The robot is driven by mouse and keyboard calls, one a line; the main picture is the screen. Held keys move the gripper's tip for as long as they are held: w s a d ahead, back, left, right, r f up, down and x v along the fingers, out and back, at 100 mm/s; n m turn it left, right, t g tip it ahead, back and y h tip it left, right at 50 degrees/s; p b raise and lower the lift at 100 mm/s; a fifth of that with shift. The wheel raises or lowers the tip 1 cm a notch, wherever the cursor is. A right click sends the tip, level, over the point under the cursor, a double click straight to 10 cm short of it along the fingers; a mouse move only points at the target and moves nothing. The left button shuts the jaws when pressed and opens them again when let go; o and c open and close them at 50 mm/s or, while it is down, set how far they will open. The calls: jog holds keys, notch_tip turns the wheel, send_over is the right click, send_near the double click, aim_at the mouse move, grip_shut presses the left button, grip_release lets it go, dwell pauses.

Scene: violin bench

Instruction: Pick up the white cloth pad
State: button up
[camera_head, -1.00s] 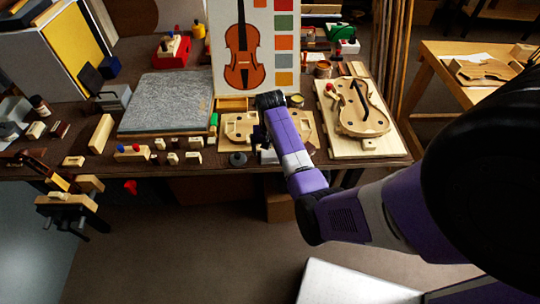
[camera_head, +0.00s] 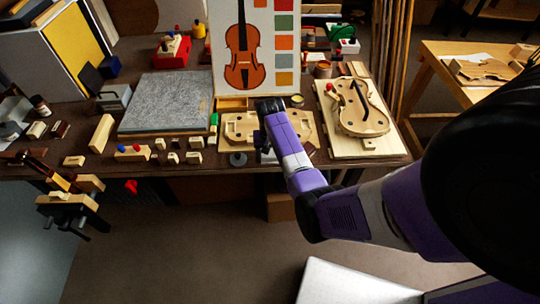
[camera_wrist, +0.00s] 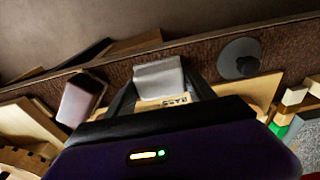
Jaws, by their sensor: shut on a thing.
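The white cloth pad (camera_wrist: 158,79) shows in the wrist view between the two dark fingers of my gripper (camera_wrist: 162,92). It is a small, pale, soft-edged block, and the fingers are shut on it. In the head view my gripper (camera_head: 266,152) is over the front edge of the bench, in front of the violin-shaped wooden form. The pad is hidden or too small to make out there. I cannot tell whether the pad is clear of the surface below it.
A grey round disc with a dark knob (camera_wrist: 239,58) lies beside the gripper. The violin-shaped form (camera_head: 237,125) is behind it, and a violin body (camera_head: 362,108) on a board is to the right. Small wooden blocks (camera_head: 172,158) stand to the left.

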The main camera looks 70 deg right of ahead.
notch_tip(320, 180, up, 20)
jog(key=p, duration=0.1)
dwell(0.4)
jog(key=o, duration=0.8)
jog(key=c, duration=0.7)
jog(key=shift+o, duration=0.2)
